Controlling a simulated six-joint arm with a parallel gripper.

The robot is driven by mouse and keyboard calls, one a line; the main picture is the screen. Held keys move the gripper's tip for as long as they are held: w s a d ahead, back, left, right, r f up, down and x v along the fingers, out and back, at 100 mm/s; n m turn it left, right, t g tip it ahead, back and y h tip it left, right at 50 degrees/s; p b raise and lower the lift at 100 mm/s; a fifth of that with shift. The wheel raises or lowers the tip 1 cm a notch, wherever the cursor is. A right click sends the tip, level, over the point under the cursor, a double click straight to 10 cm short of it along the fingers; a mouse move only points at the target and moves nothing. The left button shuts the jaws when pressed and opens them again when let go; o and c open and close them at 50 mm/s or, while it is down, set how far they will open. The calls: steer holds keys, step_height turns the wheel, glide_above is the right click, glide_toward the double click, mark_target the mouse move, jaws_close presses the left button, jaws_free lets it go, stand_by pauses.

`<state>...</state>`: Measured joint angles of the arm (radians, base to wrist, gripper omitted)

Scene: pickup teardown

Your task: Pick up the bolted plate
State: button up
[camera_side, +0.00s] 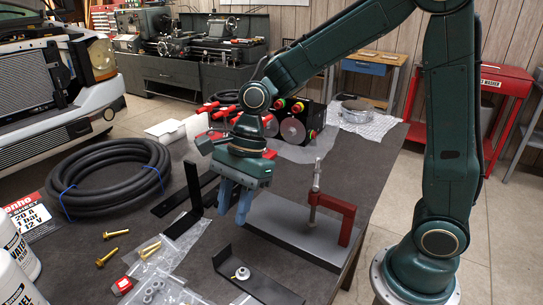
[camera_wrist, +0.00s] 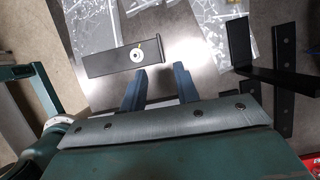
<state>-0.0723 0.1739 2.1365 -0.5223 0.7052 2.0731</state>
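The bolted plate (camera_side: 268,288) is a black L-shaped bar with one upturned end, lying on the dark table near the front edge of the side view. A pale round washer with a small brass-coloured bolt sits on it. In the wrist view the plate (camera_wrist: 108,62) lies flat just beyond my fingertips, its upturned end towards the right. My gripper (camera_side: 234,203) points down above the table, behind the plate in the side view. Its two blue-grey fingers (camera_wrist: 157,75) are apart with nothing visible between them. They do not appear to touch the plate.
A grey block (camera_side: 290,228) with a red clamp (camera_side: 340,222) stands right of my gripper. Another black bracket (camera_side: 193,186) stands upright to the left. Brass bolts (camera_side: 107,257), clear bags (camera_side: 165,292) and a black hose coil (camera_side: 115,175) lie left.

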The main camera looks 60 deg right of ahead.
mark_target(223, 248)
steer(key=shift+x, duration=1.8)
steer(key=shift+x, duration=2.55)
steer(key=shift+w, duration=0.2)
jaws_close()
